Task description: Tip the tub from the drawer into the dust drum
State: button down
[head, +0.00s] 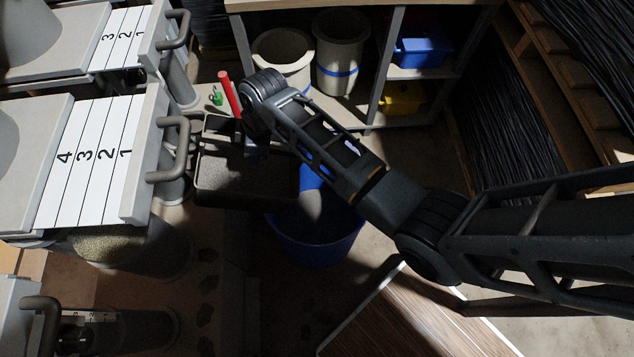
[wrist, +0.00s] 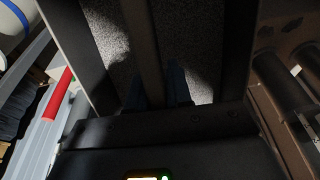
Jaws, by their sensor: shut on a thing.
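A dark rectangular tub (head: 232,203) with grey granular material in it is in the middle left of the head view. In the wrist view the tub (wrist: 82,52) fills much of the picture, with a dark bar running across its middle. My gripper (head: 256,150) is at the tub and shut on it; its dark fingertips (wrist: 160,92) are at the bar, but the exact contact is in shadow. The tub looks about level. A blue drum (head: 312,252) stands just right of and below the tub, partly hidden by my arm; I take it as the dust drum.
Machines with numbered white strips (head: 95,160) and grey handles (head: 176,150) line the left. Two pale bins (head: 342,55) stand by a shelf with blue (head: 425,50) and yellow (head: 402,98) boxes. A red cylinder (head: 229,93) is behind the tub. A wooden board (head: 415,318) lies at the front.

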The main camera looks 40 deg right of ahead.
jog(key=shift+r, duration=0.1)
dwell(0.3)
jog(key=shift+s+d+t+y, duration=0.3)
jog(key=shift+d+t+y, duration=0.25)
jog(key=shift+y, duration=0.25)
jog(key=shift+a, duration=0.1)
jog(key=shift+f+b, duration=0.2)
jog(key=shift+b, duration=0.1)
jog(key=shift+s+d+f+t+y+b, duration=0.5)
jog(key=shift+t+y+b, duration=0.25)
jog(key=shift+b, duration=0.2)
jog(key=shift+r, duration=0.1)
